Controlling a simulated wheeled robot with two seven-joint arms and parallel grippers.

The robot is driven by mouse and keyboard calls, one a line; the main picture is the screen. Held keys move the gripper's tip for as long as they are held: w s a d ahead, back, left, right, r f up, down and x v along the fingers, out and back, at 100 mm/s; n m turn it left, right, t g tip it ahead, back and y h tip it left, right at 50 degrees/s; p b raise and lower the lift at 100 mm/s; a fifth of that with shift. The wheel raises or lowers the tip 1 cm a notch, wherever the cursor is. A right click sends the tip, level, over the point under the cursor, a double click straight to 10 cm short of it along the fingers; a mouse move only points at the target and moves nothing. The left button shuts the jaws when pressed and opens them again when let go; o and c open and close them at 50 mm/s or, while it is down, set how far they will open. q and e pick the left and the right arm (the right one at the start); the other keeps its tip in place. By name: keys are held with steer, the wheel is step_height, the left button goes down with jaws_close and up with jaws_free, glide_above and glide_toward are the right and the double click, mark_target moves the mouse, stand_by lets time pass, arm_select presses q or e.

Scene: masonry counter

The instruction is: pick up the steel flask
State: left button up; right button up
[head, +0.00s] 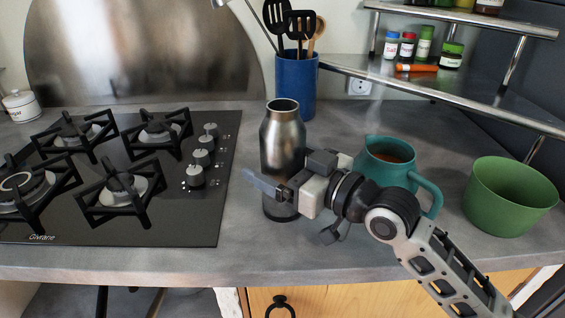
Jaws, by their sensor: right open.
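The steel flask (282,140) stands upright on the grey counter, just right of the stove. Its mouth is open at the top and its lower right side is partly hidden by my gripper. My right gripper (266,186) comes in from the right at the height of the flask's lower half. Its jaws are open and one finger shows in front of the flask, reaching past its left side. I cannot tell whether the fingers touch the flask. My left gripper is not in view.
A black stove (120,185) lies left of the flask. A blue utensil holder (296,85) stands behind it. A teal mug (385,160) with dark contents stands behind my right wrist, and a green bowl (508,200) is farther right. Metal shelves (430,85) hold spice jars.

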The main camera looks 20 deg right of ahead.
steer(key=shift+w+a, duration=0.3)
steer(key=shift+w, duration=0.2)
steer(key=c, duration=1.4)
steer(key=shift+r, duration=0.1)
